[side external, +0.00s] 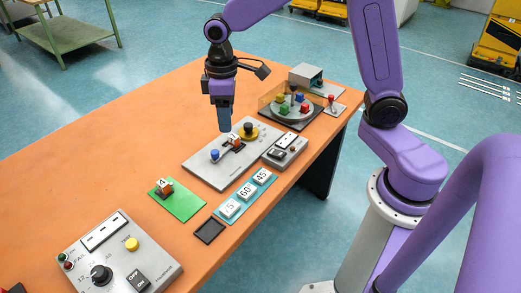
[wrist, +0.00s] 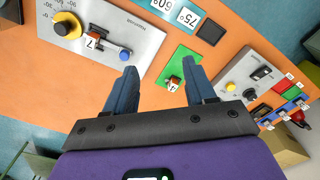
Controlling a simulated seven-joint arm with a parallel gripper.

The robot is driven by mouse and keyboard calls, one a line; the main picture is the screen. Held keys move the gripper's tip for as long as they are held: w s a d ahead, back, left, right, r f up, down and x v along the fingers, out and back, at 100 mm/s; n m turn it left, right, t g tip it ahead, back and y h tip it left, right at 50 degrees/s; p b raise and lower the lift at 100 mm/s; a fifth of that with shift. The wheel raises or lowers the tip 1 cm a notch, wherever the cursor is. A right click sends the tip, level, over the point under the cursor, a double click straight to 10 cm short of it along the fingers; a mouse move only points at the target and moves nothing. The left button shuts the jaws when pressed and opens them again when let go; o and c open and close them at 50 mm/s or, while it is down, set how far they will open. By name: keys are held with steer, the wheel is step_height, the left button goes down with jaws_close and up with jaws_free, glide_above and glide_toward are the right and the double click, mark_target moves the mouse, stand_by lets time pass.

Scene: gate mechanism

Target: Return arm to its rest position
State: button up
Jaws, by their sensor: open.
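My gripper (side external: 224,127) hangs above the grey mechanism plate (side external: 196,169), fingers pointing down. In the wrist view my gripper (wrist: 160,72) has its two blue fingers apart with nothing between them. The plate carries a blue knob (side external: 214,154), a numbered orange-brown block (side external: 234,141) by a dark slot, and a black knob on a yellow dial (side external: 248,130). In the wrist view the block (wrist: 93,41) reads 7. A second block (side external: 164,186), marked 4, sits on a green mat (side external: 184,205), apart from the gripper.
A control panel (side external: 117,254) stands at the near left. Numbered tiles (side external: 246,191), a black square (side external: 209,231), a switch box (side external: 285,151), a turntable with coloured blocks (side external: 291,111) and a grey housing (side external: 306,76) line the right side. The table's left part (side external: 110,130) is clear.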

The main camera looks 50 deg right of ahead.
steer(key=s+d+n, duration=0.2)
steer(key=s, duration=1)
steer(key=s+d+r+n, duration=0.1)
steer(key=s+d+n, duration=0.1)
steer(key=s, duration=1.1)
steer(key=shift+s+d+n, duration=0.2)
steer(key=shift+d+n, duration=0.2)
steer(key=shift+d, duration=0.05)
